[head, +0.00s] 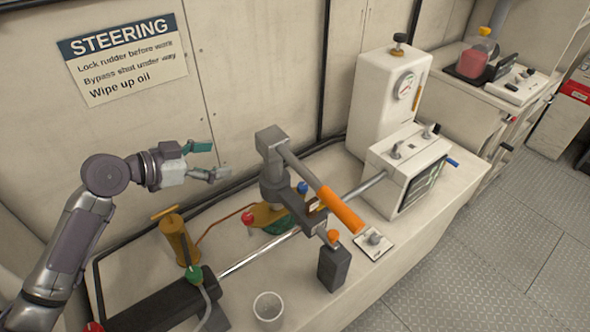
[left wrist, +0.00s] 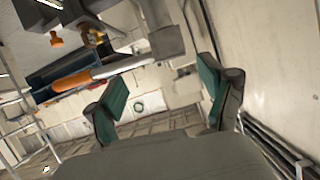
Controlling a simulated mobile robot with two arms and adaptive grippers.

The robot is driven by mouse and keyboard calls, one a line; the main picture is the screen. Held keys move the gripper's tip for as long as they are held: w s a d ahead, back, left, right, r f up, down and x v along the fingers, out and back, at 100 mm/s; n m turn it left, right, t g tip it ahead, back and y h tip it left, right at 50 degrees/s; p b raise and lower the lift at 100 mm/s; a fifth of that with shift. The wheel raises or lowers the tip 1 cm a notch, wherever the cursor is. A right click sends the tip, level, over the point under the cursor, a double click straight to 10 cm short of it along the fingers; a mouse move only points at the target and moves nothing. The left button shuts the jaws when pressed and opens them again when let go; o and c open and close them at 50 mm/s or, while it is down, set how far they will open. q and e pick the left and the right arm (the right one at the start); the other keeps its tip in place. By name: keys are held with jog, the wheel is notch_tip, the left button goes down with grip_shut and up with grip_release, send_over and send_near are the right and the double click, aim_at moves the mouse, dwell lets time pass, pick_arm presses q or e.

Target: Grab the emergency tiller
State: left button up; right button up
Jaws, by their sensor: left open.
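The emergency tiller looks to be the grey bar with an orange grip (head: 340,209). Its far end joins a grey block (head: 268,140) on top of the post. The orange grip points toward the front right, above the bench. It also shows in the left wrist view, where its orange grip (left wrist: 72,80) lies left of my fingers. My left gripper (head: 213,160) is open and empty, left of the grey block and near the wall, apart from the tiller. Its green-padded fingers (left wrist: 160,88) are spread in the left wrist view. My right gripper is not in view.
The bench carries a brass pump (head: 178,240), a white cup (head: 268,308), and a dark post with an orange knob (head: 334,265). A white gauge cabinet (head: 378,98) and a control box (head: 408,165) stand right. The wall is close to my left gripper.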

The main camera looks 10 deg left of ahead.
pick_arm(q)
jog(key=p, duration=0.3)
send_near(263, 152)
jog(key=x, duration=0.5)
jog(key=shift+w+d+f, duration=0.1)
jog(key=shift+w, duration=0.1)
jog(key=p+x, duration=0.2)
jog(key=x, duration=0.2)
jog(key=shift+d, duration=0.2)
jog(key=shift+w+d+f, duration=0.2)
jog(key=shift+w+d, duration=0.05)
jog(key=shift+w, duration=0.15)
jog(key=shift+a, duration=0.1)
jog(key=shift+s, duration=0.1)
jog(key=c, duration=0.5)
jog(key=shift+f, duration=0.1)
grip_shut()
